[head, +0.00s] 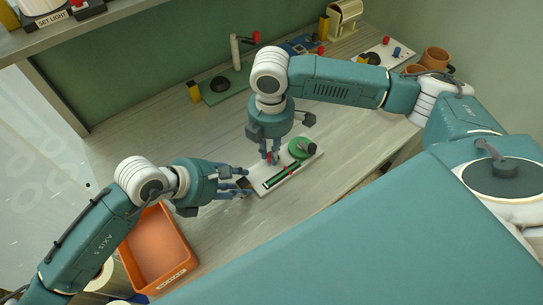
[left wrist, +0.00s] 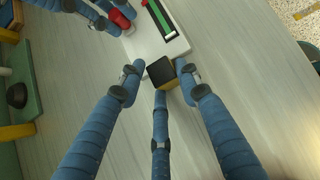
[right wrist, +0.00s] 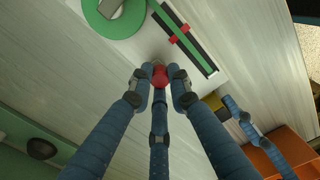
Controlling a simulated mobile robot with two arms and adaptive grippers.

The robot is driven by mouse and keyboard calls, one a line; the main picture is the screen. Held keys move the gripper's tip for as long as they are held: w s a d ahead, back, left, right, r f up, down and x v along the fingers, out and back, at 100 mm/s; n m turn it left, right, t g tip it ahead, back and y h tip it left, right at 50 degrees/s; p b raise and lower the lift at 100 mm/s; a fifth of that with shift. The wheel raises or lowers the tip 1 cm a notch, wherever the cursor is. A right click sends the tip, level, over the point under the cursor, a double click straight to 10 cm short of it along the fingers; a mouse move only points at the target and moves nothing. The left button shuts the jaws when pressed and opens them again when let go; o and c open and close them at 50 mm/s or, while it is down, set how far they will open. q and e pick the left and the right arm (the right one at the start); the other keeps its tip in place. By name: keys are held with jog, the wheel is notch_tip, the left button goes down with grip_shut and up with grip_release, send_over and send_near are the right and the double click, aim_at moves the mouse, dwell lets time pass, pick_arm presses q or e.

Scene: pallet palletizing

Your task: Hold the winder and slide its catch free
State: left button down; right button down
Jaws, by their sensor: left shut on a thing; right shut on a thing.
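The winder is a white board (head: 262,188) on the table, with a green reel (head: 301,148) at its far right end and a dark slot with a green strip (head: 281,175) along it. Small red pieces (right wrist: 174,39) flank the strip in the right wrist view. My right gripper (head: 272,158), above the board, is shut on a red knob (right wrist: 159,76) beside the slot. My left gripper (head: 244,180) is shut on a black and yellow block (left wrist: 160,72) at the board's near left end. The fingers partly hide both held parts.
An orange bin (head: 160,254) stands at the front left, below my left arm. A green board (head: 218,92) with a black dome and a white panel (head: 372,58) with knobs lie at the back. Brown pots (head: 435,58) stand at the back right. Bare table lies left of the winder.

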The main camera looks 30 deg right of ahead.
aim_at(264, 166)
jog(key=shift+s+a, duration=0.1)
jog(key=shift+a, duration=0.7)
jog(key=shift+a+r, duration=0.1)
jog(key=shift+a, duration=0.3)
jog(key=c, duration=1.6)
grip_release()
jog(key=shift+o, duration=0.2)
jog(key=shift+s, duration=0.1)
notch_tip(264, 166, up, 12)
